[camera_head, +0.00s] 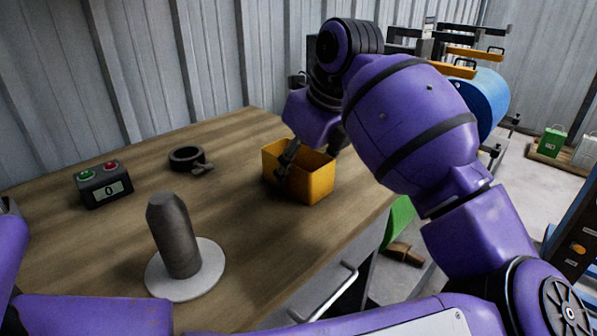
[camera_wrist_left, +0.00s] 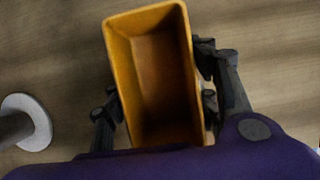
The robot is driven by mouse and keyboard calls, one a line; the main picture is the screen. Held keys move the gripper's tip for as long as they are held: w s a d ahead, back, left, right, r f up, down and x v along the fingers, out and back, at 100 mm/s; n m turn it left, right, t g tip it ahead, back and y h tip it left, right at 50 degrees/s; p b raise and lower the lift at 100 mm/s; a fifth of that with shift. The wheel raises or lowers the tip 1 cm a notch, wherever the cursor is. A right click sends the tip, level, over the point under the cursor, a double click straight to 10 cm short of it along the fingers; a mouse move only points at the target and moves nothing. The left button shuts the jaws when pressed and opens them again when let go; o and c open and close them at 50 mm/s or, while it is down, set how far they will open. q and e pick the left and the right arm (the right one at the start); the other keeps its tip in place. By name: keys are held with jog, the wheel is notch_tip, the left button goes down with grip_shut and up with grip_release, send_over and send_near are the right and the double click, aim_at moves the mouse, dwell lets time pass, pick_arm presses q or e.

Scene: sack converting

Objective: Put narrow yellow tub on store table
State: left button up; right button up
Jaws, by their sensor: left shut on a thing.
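The narrow yellow tub (camera_head: 315,182) is at the right part of a wooden table (camera_head: 240,225), upright and open at the top. It looks empty in the left wrist view (camera_wrist_left: 162,72). My left gripper (camera_head: 289,164) is shut on the tub, with one finger along each long side in the left wrist view (camera_wrist_left: 156,92). I cannot tell whether the tub's base touches the wood. Part of its far side is hidden by my wrist. I cannot tell whether this table is the store table. My right gripper is out of view.
A grey post on a white disc (camera_head: 207,281) stands left of the tub. A black ring-shaped item (camera_head: 187,158) and a button box with a display (camera_head: 103,184) are farther left. A blue roll (camera_head: 487,103) stands behind my arm. Bare wood surrounds the tub.

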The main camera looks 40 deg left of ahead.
pick_arm(q)
jog(key=shift+s+r, duration=0.1)
jog(key=shift+r, duration=0.1)
jog(key=shift+f, duration=0.25)
jog(key=o, duration=1.2)
jog(key=shift+r, duration=0.25)
jog(key=p+v, duration=0.2)
jog(key=v, duration=1)
jog(key=shift+p, duration=0.4)
jog(key=shift+a, duration=0.1)
